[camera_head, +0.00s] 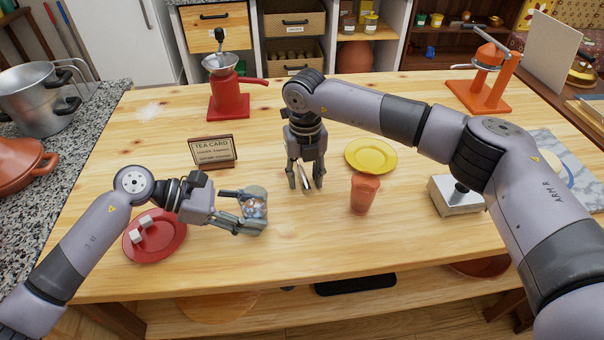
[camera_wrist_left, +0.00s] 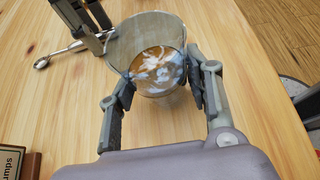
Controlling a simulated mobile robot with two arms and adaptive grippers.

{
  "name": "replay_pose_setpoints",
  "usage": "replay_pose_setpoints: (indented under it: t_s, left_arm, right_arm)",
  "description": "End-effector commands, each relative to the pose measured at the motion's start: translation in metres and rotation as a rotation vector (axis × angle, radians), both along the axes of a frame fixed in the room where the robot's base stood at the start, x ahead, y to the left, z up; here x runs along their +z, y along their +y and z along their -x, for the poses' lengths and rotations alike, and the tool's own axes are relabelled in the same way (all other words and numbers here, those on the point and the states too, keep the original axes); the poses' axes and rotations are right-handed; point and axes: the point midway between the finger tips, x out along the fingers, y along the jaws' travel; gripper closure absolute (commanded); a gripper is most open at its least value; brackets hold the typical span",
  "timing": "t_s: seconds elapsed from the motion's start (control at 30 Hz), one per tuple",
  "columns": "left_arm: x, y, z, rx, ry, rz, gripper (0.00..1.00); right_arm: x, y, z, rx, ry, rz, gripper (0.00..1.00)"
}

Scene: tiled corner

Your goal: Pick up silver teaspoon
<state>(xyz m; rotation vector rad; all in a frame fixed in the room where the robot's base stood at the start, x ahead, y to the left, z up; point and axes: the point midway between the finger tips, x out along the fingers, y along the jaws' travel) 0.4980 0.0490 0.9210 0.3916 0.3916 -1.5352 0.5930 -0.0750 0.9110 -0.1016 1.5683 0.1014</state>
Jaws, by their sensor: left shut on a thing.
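The silver teaspoon (camera_head: 306,178) shows as a thin bright strip between the fingers of my right gripper (camera_head: 305,183), which points down at the table with its fingers apart. In the left wrist view the spoon's bowl end (camera_wrist_left: 42,62) shows on the wood, and its handle runs toward the right gripper's fingers (camera_wrist_left: 86,22). The rest of the spoon is hidden by the fingers and a glass. My left gripper (camera_head: 255,212) is shut on that clear glass (camera_head: 252,198), which has brown and white contents. The glass also shows between its fingers in the left wrist view (camera_wrist_left: 150,40).
A red plate (camera_head: 137,256) with white cubes lies under my left arm. A tea card (camera_head: 213,151) and a red grinder (camera_head: 232,95) stand behind. A yellow plate (camera_head: 371,154), an orange cup (camera_head: 364,194) and a metal box (camera_head: 452,197) are on the right. The front middle is clear.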

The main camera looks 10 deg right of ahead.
Motion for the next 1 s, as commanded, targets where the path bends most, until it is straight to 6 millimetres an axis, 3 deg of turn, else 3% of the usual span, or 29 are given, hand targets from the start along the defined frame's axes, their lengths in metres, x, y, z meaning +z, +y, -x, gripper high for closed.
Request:
replay_pose_setpoints:
  t_s: [0.63, 1.0]
  left_arm:
    - [-0.0012, -0.0001, 0.0007, -0.001, 0.003, -0.001, 0.7]
    - [-0.0012, 0.0, 0.0006, -0.001, 0.003, -0.001, 0.7]
  right_arm:
    - [0.0003, 0.0, 0.0, 0.0, 0.0, 0.0, 1.0]
    - [0.0006, 0.0, -0.0001, 0.0, 0.0, 0.0, 1.0]
